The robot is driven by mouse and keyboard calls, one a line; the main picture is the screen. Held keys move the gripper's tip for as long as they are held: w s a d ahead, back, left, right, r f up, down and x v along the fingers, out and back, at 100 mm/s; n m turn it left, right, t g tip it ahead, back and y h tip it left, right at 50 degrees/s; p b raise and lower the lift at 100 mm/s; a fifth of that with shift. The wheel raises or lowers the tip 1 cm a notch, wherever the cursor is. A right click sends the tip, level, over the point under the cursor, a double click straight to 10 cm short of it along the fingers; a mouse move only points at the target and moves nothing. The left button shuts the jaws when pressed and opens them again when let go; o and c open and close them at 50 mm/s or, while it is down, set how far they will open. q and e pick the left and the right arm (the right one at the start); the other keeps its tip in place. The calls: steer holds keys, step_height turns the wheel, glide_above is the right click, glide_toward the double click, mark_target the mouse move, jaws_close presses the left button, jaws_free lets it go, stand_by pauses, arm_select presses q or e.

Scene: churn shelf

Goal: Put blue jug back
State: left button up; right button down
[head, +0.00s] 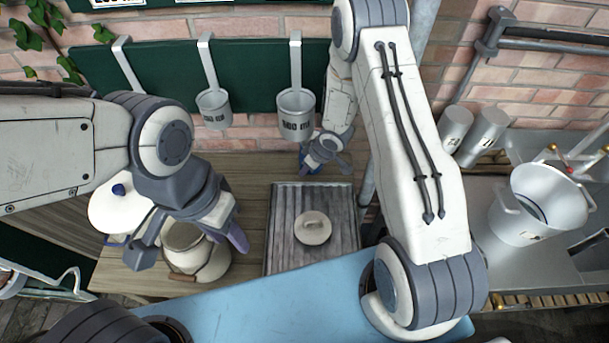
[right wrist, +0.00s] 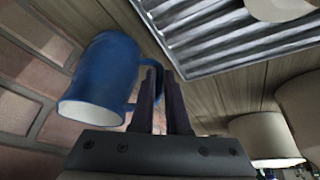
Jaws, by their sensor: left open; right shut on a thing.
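The blue jug (right wrist: 100,75) shows in the right wrist view, with its pale open mouth towards the camera. My right gripper (right wrist: 163,82) is shut on its handle. In the head view my right gripper (head: 324,150) is low near the brick wall, behind the ribbed tray; only small bits of blue show there and most of the jug is hidden. I cannot tell whether the jug touches the wood. My left gripper (head: 195,240) is open above a cream pot (head: 192,272) with a brown handle, which it partly hides.
A ribbed metal tray (head: 283,230) holds a round lid (head: 313,228). A white lidded pot (head: 106,212) stands at left. Two grey measures (head: 214,110) and (head: 296,112) hang from the green board (head: 258,60); the leftmost hook (head: 128,65) is empty. A metal pot (head: 540,204) stands right.

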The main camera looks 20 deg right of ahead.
arm_select(q)
steer(key=shift+f+b, duration=0.3)
steer(key=shift+f, duration=0.55)
arm_select(e)
steer(key=shift+f, duration=0.7)
steer(key=shift+f, duration=0.15)
steer(key=c, duration=0.9)
jaws_free()
arm_select(q)
step_height(320, 180, up, 3)
steer(key=p, duration=0.3)
arm_select(e)
steer(key=v, duration=1.2)
